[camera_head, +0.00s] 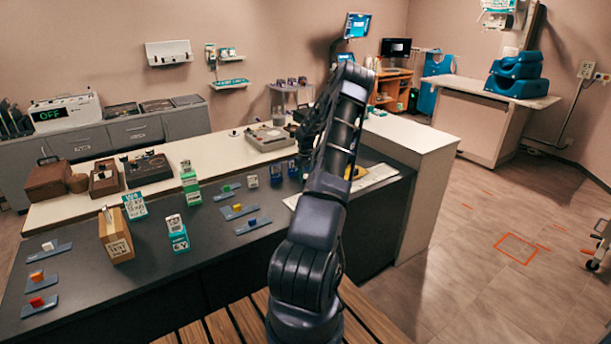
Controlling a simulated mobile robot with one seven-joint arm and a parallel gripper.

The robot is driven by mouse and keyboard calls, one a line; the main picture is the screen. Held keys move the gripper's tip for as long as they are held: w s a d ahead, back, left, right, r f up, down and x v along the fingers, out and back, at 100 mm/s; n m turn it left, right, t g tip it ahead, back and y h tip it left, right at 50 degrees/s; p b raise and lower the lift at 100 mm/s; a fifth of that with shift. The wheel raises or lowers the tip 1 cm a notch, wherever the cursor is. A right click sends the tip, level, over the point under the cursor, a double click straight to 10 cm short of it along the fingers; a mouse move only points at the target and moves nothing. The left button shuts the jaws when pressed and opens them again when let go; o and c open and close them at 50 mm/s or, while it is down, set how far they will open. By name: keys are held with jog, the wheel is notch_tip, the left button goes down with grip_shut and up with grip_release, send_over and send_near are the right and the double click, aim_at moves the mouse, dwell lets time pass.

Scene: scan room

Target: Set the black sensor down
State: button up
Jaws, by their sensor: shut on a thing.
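My gripper (304,143) is at the left side of my raised arm, over the middle of the long counter. It is small, dark and partly covered by my arm. It is shut on a dark thing, taken to be the black sensor, whose outline I cannot separate from the gripper. I cannot tell how high it is above the counter. The dark countertop (150,282) lies below and to the left. A white tray or board (379,175) lies behind my arm, with something yellow on it.
Several blue trays (238,212) with small coloured blocks lie on the counter. Small dark blue items (275,173) stand near my gripper. Bare dark surface lies at front left.

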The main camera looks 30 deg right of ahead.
jog(key=shift+f, duration=0.1)
jog(key=o, duration=1)
jog(key=shift+o, duration=0.2)
